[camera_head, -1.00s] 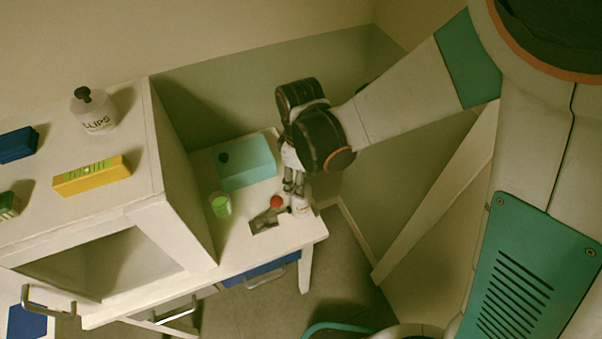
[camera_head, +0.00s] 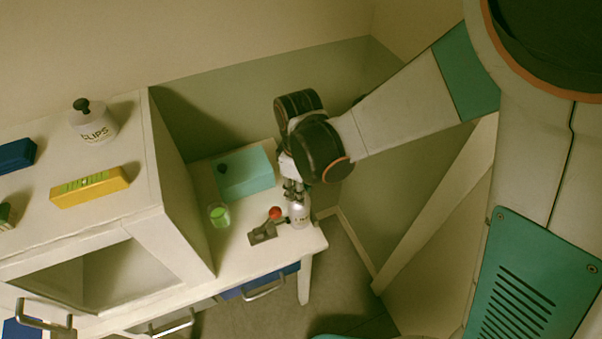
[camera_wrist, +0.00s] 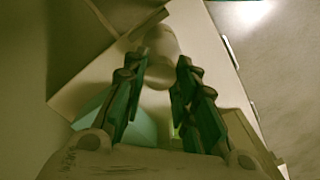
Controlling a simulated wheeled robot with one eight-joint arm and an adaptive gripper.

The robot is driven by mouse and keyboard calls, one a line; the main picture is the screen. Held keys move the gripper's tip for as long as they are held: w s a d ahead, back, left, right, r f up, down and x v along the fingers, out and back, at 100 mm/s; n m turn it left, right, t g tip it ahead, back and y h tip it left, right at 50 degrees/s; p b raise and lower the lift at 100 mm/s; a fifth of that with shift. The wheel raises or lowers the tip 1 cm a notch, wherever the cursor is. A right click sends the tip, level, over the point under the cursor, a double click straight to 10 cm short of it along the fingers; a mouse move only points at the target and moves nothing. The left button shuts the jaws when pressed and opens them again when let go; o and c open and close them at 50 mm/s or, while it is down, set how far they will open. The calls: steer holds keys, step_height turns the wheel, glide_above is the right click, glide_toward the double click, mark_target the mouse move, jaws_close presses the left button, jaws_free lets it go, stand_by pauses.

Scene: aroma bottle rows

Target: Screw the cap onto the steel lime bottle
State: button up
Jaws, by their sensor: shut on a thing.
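The steel lime bottle (camera_head: 300,213) is a pale, shiny cylinder with a small label, upright near the table's right end. My gripper (camera_head: 295,191) points down at its top, shut on it; the fingers hide the top. In the wrist view, the bottle (camera_wrist: 161,44) shows as a pale cylinder between my gripper's fingertips (camera_wrist: 166,62). A clamp (camera_head: 262,234) with a red ball (camera_head: 275,213) on its lever is just left of the bottle; whether they touch is unclear. A small dark knob, possibly the cap (camera_head: 222,169), is on the teal box.
The teal box (camera_head: 248,178) is at the back of the white table (camera_head: 232,247). A green-filled cup (camera_head: 219,215) stands left of the clamp.

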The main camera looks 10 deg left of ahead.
steer(key=m, duration=0.3)
steer(key=shift+m+b, duration=0.35)
steer(key=shift+m, duration=0.05)
steer(key=m+b, duration=0.1)
steer(key=m, duration=0.8)
steer(key=shift+f+m+b, duration=0.1)
steer(key=shift+m+b, duration=0.2)
steer(key=shift+m, duration=0.1)
steer(key=m, duration=0.3)
steer(key=shift+m, duration=0.4)
steer(key=o, duration=1)
